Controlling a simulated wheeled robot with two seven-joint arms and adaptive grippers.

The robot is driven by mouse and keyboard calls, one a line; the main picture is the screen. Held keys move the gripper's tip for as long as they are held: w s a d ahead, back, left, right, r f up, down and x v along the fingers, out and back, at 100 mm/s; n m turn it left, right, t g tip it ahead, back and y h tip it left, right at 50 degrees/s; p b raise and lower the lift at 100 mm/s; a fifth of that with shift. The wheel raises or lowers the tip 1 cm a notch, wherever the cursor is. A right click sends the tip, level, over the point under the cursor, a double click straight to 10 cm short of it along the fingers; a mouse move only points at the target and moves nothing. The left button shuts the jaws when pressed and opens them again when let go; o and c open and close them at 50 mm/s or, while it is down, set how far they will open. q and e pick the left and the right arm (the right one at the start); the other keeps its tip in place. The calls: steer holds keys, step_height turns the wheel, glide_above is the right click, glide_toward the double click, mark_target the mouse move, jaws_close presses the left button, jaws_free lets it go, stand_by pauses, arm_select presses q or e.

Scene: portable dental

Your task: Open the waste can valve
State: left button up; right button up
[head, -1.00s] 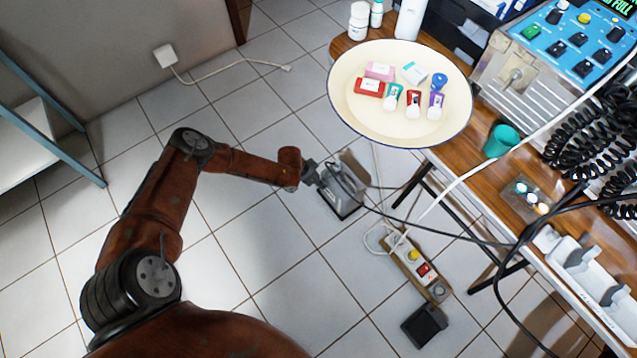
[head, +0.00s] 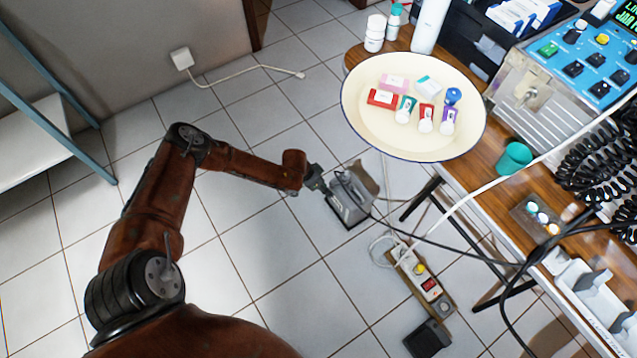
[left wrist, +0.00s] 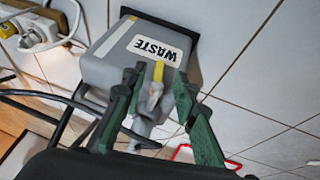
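The grey waste can (head: 350,205) stands on the tiled floor in the head view, left of the table. In the left wrist view it appears upside down, with a white WASTE label (left wrist: 154,49) on the can (left wrist: 112,66). A grey valve with a yellow lever (left wrist: 158,71) sticks out from its front. My left gripper (head: 318,180) is beside the can. In the left wrist view its green fingers (left wrist: 157,84) are apart, one on each side of the valve. I cannot tell whether either finger touches it. My right gripper is not in view.
A wooden table (head: 490,186) on the right carries a round cream tray (head: 372,135) of small dental items and a blue control unit (head: 590,70). A power strip (head: 428,284) and black pedal (head: 427,339) lie on the floor. Cables hang nearby.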

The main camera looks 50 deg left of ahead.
arm_select(q)
steer(key=v, duration=0.8)
steer(key=shift+r, duration=0.2)
